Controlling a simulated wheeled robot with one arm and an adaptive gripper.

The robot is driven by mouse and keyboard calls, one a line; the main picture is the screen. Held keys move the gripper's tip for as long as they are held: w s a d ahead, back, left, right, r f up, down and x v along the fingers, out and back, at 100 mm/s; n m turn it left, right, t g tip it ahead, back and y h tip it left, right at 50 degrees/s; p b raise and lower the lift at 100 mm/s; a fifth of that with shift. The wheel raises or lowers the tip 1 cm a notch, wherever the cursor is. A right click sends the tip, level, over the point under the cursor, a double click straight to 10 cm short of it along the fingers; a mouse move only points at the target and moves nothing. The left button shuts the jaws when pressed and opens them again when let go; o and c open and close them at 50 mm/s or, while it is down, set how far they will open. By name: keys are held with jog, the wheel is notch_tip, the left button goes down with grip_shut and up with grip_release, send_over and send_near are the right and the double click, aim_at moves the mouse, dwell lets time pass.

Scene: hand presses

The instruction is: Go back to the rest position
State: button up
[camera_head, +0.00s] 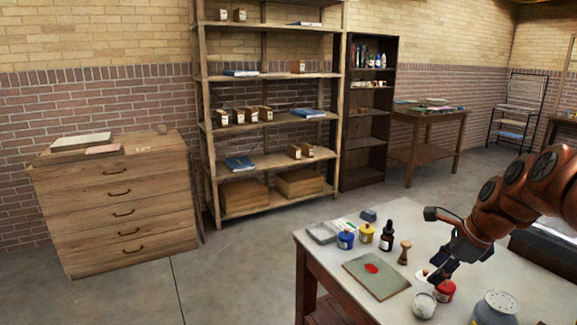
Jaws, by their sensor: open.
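My gripper (438,272) is open over the right part of the pale-topped table (330,243), fingers pointing down. My orange-brown arm reaches in from the right edge. A red jar (445,291) and a white jar (424,305) stand just below and in front of the gripper. The fingers look empty. Whether they touch the small white item (422,275) beside them, I cannot tell. A wooden-handled tool (404,252) stands upright to the gripper's left.
A greenish plate with a red blotch (376,279) lies near the table's front edge. A blue jar (345,240), yellow jar (366,233) and dark dropper bottle (387,236) stand behind it. A grey perforated canister (496,306) is at the lower right. Shelves (270,76) line the wall.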

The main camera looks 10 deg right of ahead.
jog(key=s+a+f+n+g+b, duration=0.2)
jog(key=s+a+f+n, duration=0.25)
jog(key=a+n, duration=0.4)
jog(key=s+a+f+n+g+b, duration=0.25)
jog(key=s+a+n, duration=0.25)
jog(key=a, duration=0.7)
jog(key=s+a+f+n+g+h+b, duration=0.1)
jog(key=s+a+f+n+b, duration=0.15)
jog(key=s+f+n, duration=0.45)
jog(key=s+a+f+n+g+h+b, duration=0.1)
jog(key=s+a+f+n, duration=0.3)
jog(key=s, duration=0.6)
notch_tip(320, 180, up, 15)
jog(key=w+d+n+p, duration=0.1)
jog(key=p, duration=1.2)
jog(key=shift+d, duration=0.2)
